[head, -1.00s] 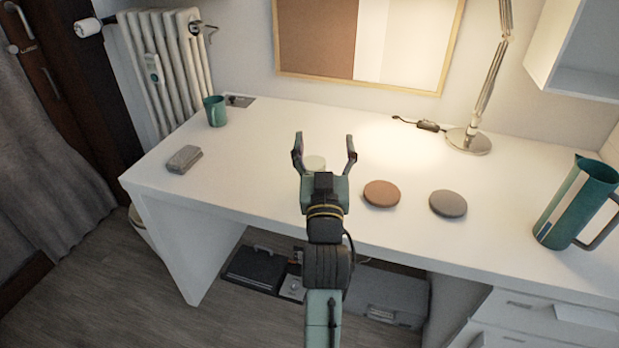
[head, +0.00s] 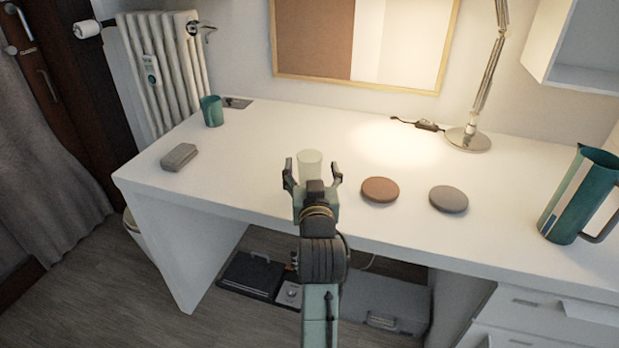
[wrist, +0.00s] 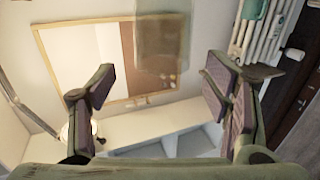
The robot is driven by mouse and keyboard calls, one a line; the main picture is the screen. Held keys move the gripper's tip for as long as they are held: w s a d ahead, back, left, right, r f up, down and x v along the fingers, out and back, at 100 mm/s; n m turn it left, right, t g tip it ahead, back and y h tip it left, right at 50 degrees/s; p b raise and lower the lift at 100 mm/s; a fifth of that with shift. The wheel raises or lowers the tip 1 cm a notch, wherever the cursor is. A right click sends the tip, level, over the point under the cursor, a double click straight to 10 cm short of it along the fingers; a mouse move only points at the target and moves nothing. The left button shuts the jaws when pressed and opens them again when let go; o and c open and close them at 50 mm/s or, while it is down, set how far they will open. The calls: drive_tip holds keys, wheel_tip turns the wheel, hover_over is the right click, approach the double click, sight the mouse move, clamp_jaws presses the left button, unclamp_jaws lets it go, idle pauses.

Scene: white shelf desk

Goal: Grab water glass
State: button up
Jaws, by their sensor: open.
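The water glass (head: 310,160) is clear with a pale tint and stands upright on the white desk, near its front edge. My gripper (head: 312,172) is open in front of it, with one finger to each side in the head view. It hides the lower part of the glass. In the wrist view, a translucent glass shape (wrist: 163,42) shows at the top, beyond the open gripper (wrist: 160,88). No contact is visible, and the remaining gap is hard to judge.
A brown disc (head: 380,190) and a grey disc (head: 448,199) lie right of my gripper. A teal pitcher (head: 578,195) stands far right, and a lamp (head: 468,139) behind. A teal cup (head: 212,111) and a grey block (head: 179,157) are left.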

drive_tip(key=w, duration=0.3)
drive_tip(key=w+p, duration=0.1)
drive_tip(key=w, duration=0.1)
drive_tip(key=shift+a+f, duration=0.25)
drive_tip(key=shift+f, duration=0.1)
drive_tip(key=shift+c, duration=0.2)
drive_tip(key=c, duration=1.3)
